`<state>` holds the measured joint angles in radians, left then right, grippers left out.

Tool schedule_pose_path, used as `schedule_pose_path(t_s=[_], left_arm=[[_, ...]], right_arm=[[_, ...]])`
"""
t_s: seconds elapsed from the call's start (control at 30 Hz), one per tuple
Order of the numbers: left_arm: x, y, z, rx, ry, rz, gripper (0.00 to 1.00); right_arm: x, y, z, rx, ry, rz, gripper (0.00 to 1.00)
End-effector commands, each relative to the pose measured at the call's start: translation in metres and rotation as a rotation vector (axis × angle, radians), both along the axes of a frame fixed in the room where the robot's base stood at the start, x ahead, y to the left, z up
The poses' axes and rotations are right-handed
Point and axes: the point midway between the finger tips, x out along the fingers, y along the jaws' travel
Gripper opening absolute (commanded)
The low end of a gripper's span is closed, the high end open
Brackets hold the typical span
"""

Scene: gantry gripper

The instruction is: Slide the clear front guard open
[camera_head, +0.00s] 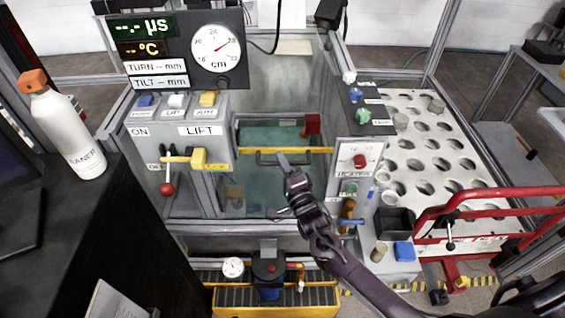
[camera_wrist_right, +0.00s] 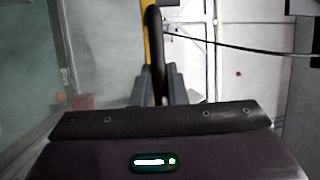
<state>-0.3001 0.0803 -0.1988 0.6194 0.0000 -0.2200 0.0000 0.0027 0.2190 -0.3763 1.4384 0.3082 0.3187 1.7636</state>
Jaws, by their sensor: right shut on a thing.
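The clear front guard (camera_head: 255,190) stands at the front of the tank, below the lift panel and gauge. A yellow bar (camera_head: 262,151) runs across its top edge, with a dark handle (camera_head: 268,163) just below the bar. My right gripper (camera_head: 284,160) reaches in from the lower right and is shut on this handle. In the right wrist view the dark handle (camera_wrist_right: 153,40) rises between the two fingers (camera_wrist_right: 160,85), with the yellow bar beside it. The fingertips partly hide the grasped part. My left gripper is not in view.
A control panel with a red-knobbed lever (camera_head: 167,188) stands left of the guard. A post with a red knob (camera_head: 359,161) stands right. A white bottle (camera_head: 66,125) is at far left. A red railing (camera_head: 490,220) is at right. A yellow-edged unit (camera_head: 310,300) lies below.

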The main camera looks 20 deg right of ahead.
Motion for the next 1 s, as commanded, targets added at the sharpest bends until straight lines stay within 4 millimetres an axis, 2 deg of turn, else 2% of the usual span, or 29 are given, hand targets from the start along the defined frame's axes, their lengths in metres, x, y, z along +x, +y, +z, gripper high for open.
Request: schedule_pose_path(t_s=[0.17, 0.33, 0.47, 0.8, 1.0], left_arm=[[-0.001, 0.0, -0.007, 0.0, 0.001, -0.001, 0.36], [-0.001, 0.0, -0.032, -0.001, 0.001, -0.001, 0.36], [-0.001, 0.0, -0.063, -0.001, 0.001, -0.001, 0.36], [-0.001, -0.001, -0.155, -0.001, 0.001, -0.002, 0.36], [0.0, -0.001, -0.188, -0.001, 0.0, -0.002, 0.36]], right_arm=[[-0.001, 0.0, -0.009, 0.0, 0.003, 0.0, 0.0], [-0.001, 0.0, -0.039, 0.001, 0.006, -0.001, 0.0], [-0.001, 0.0, -0.075, 0.001, 0.008, -0.002, 0.0], [-0.001, 0.0, -0.185, 0.002, 0.008, -0.001, 0.0], [-0.001, 0.0, -0.226, 0.0, 0.006, 0.0, 0.0]])
